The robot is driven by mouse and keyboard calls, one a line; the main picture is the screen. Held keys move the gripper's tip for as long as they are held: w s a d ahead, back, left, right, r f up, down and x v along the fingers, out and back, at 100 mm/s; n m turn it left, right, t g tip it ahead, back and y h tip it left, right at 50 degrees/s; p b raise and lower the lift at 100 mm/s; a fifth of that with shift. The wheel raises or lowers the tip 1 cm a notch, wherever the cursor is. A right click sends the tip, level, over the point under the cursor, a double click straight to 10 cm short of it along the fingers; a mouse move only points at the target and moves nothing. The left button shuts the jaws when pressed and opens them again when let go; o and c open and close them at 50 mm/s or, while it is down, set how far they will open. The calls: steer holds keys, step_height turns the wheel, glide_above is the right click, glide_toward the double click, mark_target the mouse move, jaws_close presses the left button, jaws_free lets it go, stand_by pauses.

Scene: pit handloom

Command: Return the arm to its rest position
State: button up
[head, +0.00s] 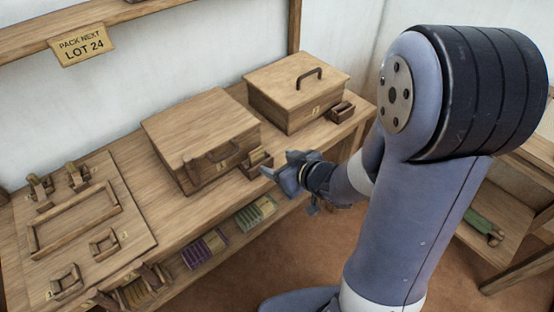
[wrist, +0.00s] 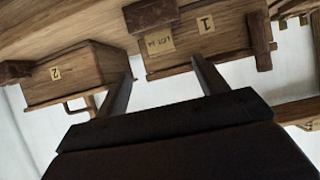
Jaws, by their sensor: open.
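My arm reaches across the right half of the head view, bent, with my gripper (head: 277,174) out in front of the bench. The gripper is open, and nothing shows between its fingers in the wrist view (wrist: 162,68). In the head view it is at the near right corner of a closed wooden box (head: 195,120); I cannot tell whether it touches. The wrist view is tilted and shows a box marked 1 (wrist: 205,45), with a LOT 24 tag, beyond the fingers. A box marked 2 (wrist: 75,75) is to its left.
The second lidded box (head: 290,80) stands further along the bench (head: 180,225). A board with wooden fittings (head: 115,190) lies at left. Purple (head: 204,250) and green (head: 256,212) bundles sit on the shelf below. A LOT 24 sign (head: 82,46) hangs above. Another shelf unit (head: 485,250) stands at right.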

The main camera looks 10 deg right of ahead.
mark_target(256, 149)
steer(key=b+x, duration=0.1)
steer(key=x, duration=1.1)
steer(key=shift+w+a+f+b, duration=0.1)
steer(key=shift+a+f+b, duration=0.05)
steer(key=shift+f+b, duration=0.25)
step_height(256, 149, up, 2)
steer(key=shift+r+p, duration=0.25)
steer(key=shift+p, duration=0.2)
steer(key=shift+r, duration=0.35)
steer(key=shift+r, duration=0.1)
